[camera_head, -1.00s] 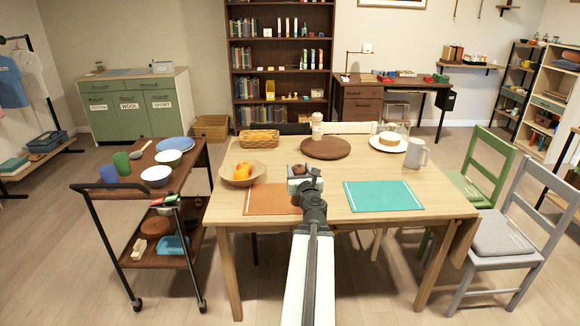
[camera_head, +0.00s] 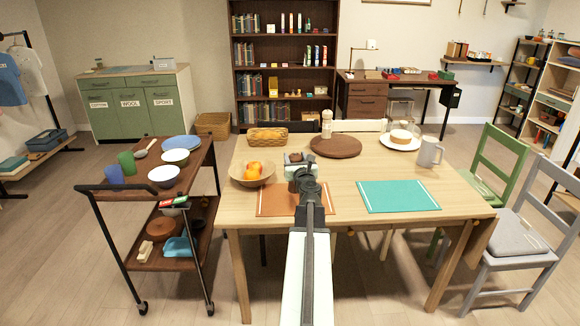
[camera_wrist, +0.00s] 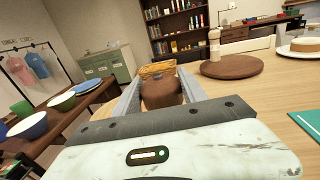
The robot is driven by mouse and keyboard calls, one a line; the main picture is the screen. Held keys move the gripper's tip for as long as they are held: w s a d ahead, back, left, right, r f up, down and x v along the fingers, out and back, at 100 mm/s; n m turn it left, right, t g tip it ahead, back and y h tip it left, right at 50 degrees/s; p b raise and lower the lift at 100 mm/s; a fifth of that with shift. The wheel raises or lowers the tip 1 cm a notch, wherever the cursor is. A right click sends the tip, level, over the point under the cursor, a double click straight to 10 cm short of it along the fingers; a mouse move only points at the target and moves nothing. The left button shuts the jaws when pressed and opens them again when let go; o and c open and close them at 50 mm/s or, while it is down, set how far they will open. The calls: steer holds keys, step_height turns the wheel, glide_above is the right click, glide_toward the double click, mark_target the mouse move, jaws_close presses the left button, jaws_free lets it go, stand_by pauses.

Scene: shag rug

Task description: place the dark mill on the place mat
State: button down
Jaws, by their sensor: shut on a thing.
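The dark mill (camera_wrist: 162,93) is a brown, rounded piece held between the fingers of my gripper (camera_wrist: 160,84) in the wrist view. In the head view my gripper (camera_head: 300,165) is shut on the mill (camera_head: 293,157), above the table's near half, by the back edge of the orange-brown place mat (camera_head: 275,203). The mill's lower part is hidden by my gripper, so I cannot tell its height above the table. A teal place mat (camera_head: 398,196) lies flat to the right; its corner shows in the wrist view (camera_wrist: 308,122).
On the wooden table (camera_head: 345,188) are a fruit bowl (camera_head: 244,180), a basket (camera_head: 267,138), a round dark board (camera_head: 336,147), a pale mill (camera_head: 327,124), a cake plate (camera_head: 400,143) and a grey mug (camera_head: 430,152). A cart (camera_head: 150,195) stands left. Chairs stand right.

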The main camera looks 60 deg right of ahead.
steer(key=f+b, duration=0.3)
steer(key=f, duration=0.1)
steer(key=shift+s+d+b, duration=0.15)
steer(key=shift+d+b, duration=0.1)
steer(key=shift+b, duration=0.1)
steer(key=shift+w+a+r, duration=0.2)
steer(key=shift+w, duration=0.15)
steer(key=shift+a+f, duration=0.1)
steer(key=shift+f, duration=0.15)
steer(key=c, duration=0.6)
jaws_free()
steer(key=shift+c, duration=0.2)
